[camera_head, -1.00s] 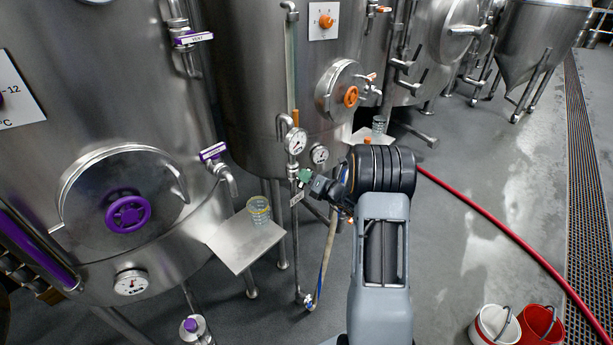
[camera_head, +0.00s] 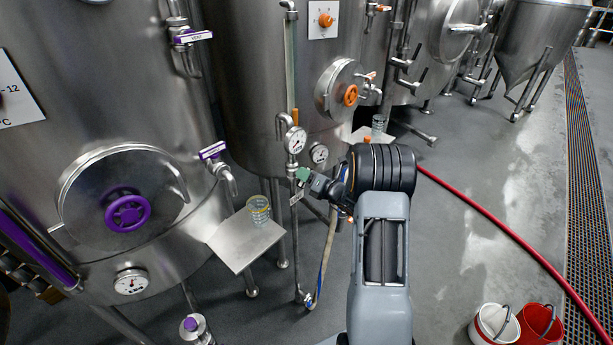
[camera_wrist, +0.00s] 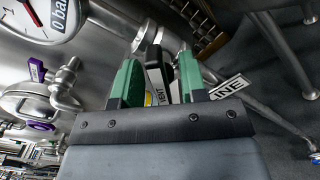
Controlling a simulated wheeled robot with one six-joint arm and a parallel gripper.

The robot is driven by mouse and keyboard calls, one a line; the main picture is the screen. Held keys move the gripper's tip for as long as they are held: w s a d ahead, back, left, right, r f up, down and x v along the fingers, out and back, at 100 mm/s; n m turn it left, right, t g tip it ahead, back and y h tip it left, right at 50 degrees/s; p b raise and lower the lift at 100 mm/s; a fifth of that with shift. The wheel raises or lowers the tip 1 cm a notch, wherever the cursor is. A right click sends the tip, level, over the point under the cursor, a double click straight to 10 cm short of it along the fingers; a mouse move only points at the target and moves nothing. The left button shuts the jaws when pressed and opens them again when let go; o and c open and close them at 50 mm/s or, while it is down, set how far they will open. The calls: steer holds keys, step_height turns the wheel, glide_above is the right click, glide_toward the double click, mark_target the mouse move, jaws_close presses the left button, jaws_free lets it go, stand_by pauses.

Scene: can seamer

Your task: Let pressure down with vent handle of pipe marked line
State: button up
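My gripper (camera_wrist: 162,82) has green-padded fingers. They stand apart in the wrist view, with a dark vent handle (camera_wrist: 154,72) marked VENT between them; a narrow gap seems to show beside the handle, and contact is unclear. A tag (camera_wrist: 228,88) reading LINE hangs just right of the fingers. In the head view my gripper (camera_head: 302,174) is at the pipe (camera_head: 292,168), just below a round pressure gauge (camera_head: 296,141). The gripper hides most of the handle there. Part of a gauge (camera_wrist: 28,18) shows in the wrist view, with a "0 bar" label.
A tank at left has a purple-wheeled hatch (camera_head: 127,212) and a purple vent valve (camera_head: 213,151). A steel shelf (camera_head: 236,250) holds a glass beaker (camera_head: 258,210). A red hose (camera_head: 490,220) crosses the floor at right, near two buckets (camera_head: 495,325).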

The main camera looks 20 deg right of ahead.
steer(key=b+v, duration=0.2)
steer(key=v, duration=1.1)
steer(key=shift+s+d, duration=0.15)
steer(key=shift+s, duration=0.2)
steer(key=shift+r, duration=0.1)
